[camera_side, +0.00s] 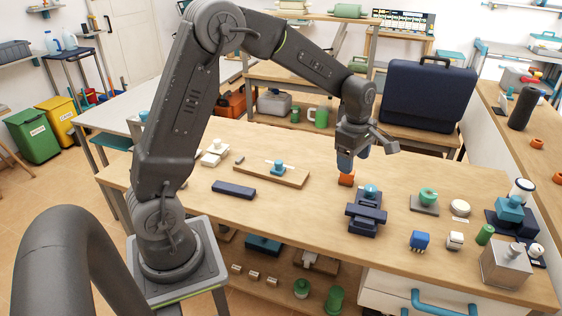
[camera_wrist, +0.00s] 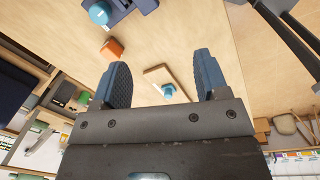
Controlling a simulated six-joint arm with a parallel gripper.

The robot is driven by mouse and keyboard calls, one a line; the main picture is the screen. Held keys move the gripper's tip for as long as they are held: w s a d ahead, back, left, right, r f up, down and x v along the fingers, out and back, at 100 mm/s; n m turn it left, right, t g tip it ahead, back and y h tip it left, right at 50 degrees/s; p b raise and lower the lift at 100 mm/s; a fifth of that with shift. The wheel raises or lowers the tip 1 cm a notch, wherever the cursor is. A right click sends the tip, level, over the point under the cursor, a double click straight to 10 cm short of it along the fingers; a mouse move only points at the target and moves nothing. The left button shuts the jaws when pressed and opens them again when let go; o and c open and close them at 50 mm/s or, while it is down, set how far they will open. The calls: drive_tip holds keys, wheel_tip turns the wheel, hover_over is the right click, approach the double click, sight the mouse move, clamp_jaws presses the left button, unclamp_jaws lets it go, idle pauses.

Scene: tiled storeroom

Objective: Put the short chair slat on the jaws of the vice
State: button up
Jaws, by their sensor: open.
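The vice (camera_side: 367,214) is dark blue with a light blue knob and stands at the table's front middle. Its edge shows at the top of the wrist view (camera_wrist: 122,10). No piece is plainly marked as the short chair slat. A flat wooden board (camera_side: 292,179) with a teal fitting and a pale strip on it lies left of the vice.
An orange block (camera_side: 346,179) lies just behind the vice, beneath my gripper. A dark blue bar (camera_side: 233,190) lies at the left. A green round piece (camera_side: 428,195), a blue block (camera_side: 419,240) and a metal box (camera_side: 505,266) stand right. A dark case (camera_side: 428,95) stands behind.

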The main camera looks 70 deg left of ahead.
drive_tip(key=s+d+r+m+t, duration=0.1)
drive_tip(key=s+d+r+m, duration=0.1)
drive_tip(key=s+m, duration=0.5)
drive_tip(key=s+d+r+m+t, duration=0.2)
drive_tip(key=s+d+r+m, duration=0.1)
drive_tip(key=s+r+m, duration=0.2)
drive_tip(key=s+d+r+m+t, duration=0.1)
drive_tip(key=s+r+m, duration=0.3)
drive_tip(key=s+m, duration=0.6)
drive_tip(key=s+d, duration=0.1)
drive_tip(key=s, duration=0.2)
drive_tip(key=shift+d+t, duration=0.3)
drive_tip(key=shift+d, duration=0.1)
drive_tip(key=shift+w+r, duration=0.1)
drive_tip(key=shift+w, duration=0.05)
